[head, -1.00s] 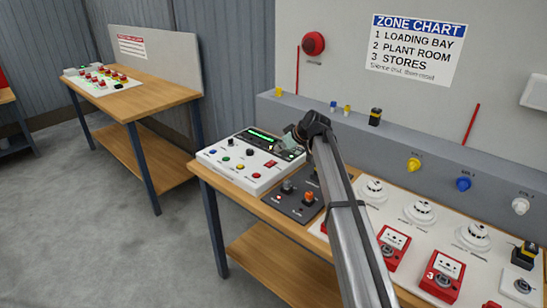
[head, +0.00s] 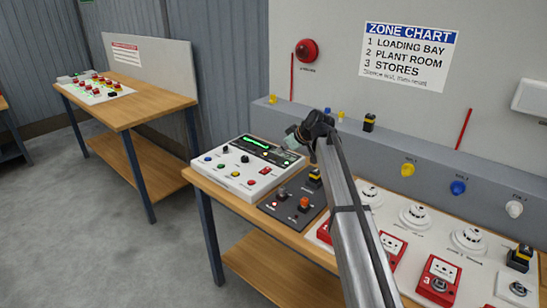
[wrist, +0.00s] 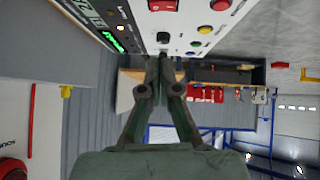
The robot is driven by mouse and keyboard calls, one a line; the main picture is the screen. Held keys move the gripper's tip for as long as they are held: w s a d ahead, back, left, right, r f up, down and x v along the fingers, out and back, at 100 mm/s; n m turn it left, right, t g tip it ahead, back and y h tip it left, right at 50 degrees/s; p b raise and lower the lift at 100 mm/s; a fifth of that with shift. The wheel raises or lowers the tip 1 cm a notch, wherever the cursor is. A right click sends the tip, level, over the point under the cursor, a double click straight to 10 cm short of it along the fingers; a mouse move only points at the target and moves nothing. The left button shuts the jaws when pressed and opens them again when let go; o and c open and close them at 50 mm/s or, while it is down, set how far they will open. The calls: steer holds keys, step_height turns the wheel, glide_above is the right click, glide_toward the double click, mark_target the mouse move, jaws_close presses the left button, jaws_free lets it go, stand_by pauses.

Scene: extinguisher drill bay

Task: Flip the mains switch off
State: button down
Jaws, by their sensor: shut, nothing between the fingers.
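The white control panel (head: 232,186) stands on the bench, with a lit green display, several coloured buttons and black knobs. A red rocker switch (head: 265,171) sits at its right; it also shows at the top of the wrist view (wrist: 163,5). A dark switch box (head: 280,213) beside the panel carries a grey lever and an orange knob. I cannot read which one is labelled mains. My gripper (head: 291,139) is over the panel's back right corner. In the wrist view its fingers (wrist: 160,62) are shut and empty, with tips close to a black knob (wrist: 162,38).
Smoke detectors (head: 414,216) and red call points (head: 438,280) cover the bench's right. A grey ledge (head: 380,150) with coloured knobs runs behind. A red bell (head: 307,50) and a zone chart (head: 405,55) hang on the wall. Another bench (head: 150,95) stands at left; floor between is clear.

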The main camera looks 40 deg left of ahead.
stand_by(0.4)
steer(key=p, duration=0.3)
glide_above(266, 168)
steer(key=d, duration=0.2)
steer(key=f, duration=0.6)
steer(key=shift+s+d+f, duration=0.15)
steer(key=shift+s+f, duration=0.1)
steer(key=shift+f, duration=0.15)
step_height(266, 168, down, 2)
steer(key=shift+w+d+f+p, duration=0.1)
steer(key=shift+f+p, duration=0.1)
steer(key=shift+p, duration=0.5)
steer(key=shift+w+f, duration=0.1)
steer(key=shift+f, duration=0.75)
